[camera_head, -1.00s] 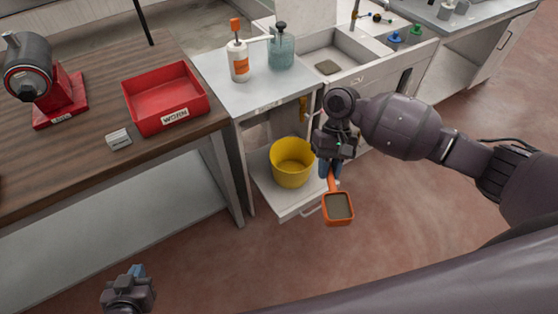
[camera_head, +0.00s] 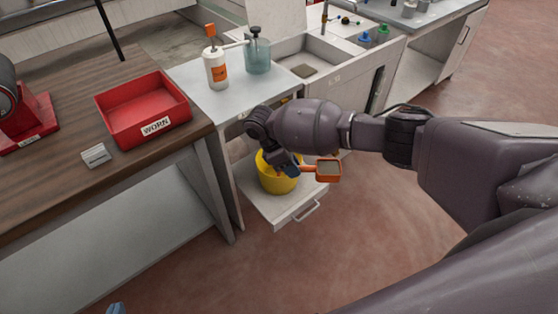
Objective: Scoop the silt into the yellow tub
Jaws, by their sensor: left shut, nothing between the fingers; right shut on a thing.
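The yellow tub (camera_head: 268,178) stands on the pulled-out white shelf of the cabinet under the counter. My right gripper (camera_head: 297,168) is shut on the handle of an orange scoop (camera_head: 328,169). The gripper is over the tub's right side and hides part of it. The scoop's pan points right, beyond the tub's rim, and grey-brown silt (camera_head: 328,168) shows in it. The inside of the tub is mostly hidden by my arm. My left gripper (camera_head: 116,309) is shut and only its tip shows at the bottom edge.
A red bin labelled WORN (camera_head: 145,112) and a small grey block (camera_head: 96,155) are on the wooden bench. A white bottle (camera_head: 215,70) and a teal bottle (camera_head: 257,55) stand on the counter beside the sink (camera_head: 305,65). The floor to the right is clear.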

